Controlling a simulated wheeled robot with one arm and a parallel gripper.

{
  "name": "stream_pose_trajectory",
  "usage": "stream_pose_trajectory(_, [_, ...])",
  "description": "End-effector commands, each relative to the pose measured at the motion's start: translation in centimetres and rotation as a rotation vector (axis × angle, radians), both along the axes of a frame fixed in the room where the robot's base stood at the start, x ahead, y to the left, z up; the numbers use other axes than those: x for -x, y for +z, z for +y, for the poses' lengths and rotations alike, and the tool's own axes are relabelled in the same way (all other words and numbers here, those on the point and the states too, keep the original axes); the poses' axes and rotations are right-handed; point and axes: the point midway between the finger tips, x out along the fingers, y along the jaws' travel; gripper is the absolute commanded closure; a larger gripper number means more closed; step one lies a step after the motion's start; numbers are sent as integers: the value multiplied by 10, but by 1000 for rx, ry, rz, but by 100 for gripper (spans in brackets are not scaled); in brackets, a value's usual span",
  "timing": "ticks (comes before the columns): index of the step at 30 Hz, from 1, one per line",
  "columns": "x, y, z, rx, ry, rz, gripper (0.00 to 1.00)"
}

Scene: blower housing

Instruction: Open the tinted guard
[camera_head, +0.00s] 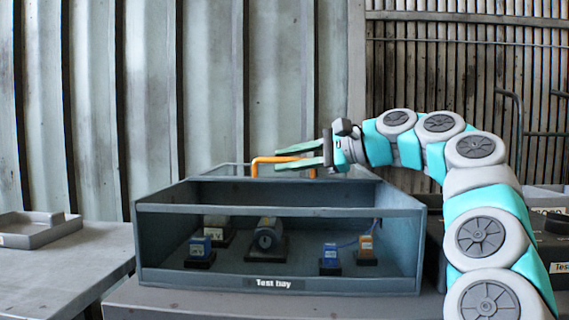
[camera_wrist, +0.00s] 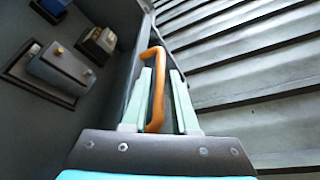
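The test bay box (camera_head: 275,282) is a dark grey housing with a wide front opening. The tinted guard (camera_head: 225,171) appears as a greyish see-through panel at the box's top rear; its exact angle is hard to tell. Its orange handle (camera_head: 262,160) stands at the back. My gripper (camera_head: 278,155) is at the handle, fingers pointing left, spread apart. In the wrist view my gripper (camera_wrist: 160,72) has a pale green finger on each side of the orange handle (camera_wrist: 157,95), with a gap at the right finger. Contact with the left finger cannot be told.
A grey table with a tray (camera_head: 40,232) is at left. Dark bins (camera_head: 550,222) are at right. A corrugated wall (camera_head: 210,80) stands behind.

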Motion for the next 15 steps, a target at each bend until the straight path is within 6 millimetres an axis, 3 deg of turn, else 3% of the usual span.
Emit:
stream_pose_trajectory(10, [-3, -2, 8, 1, 1, 0, 73])
stream_pose_trajectory(15, [-3, -2, 8, 1, 1, 0, 92])
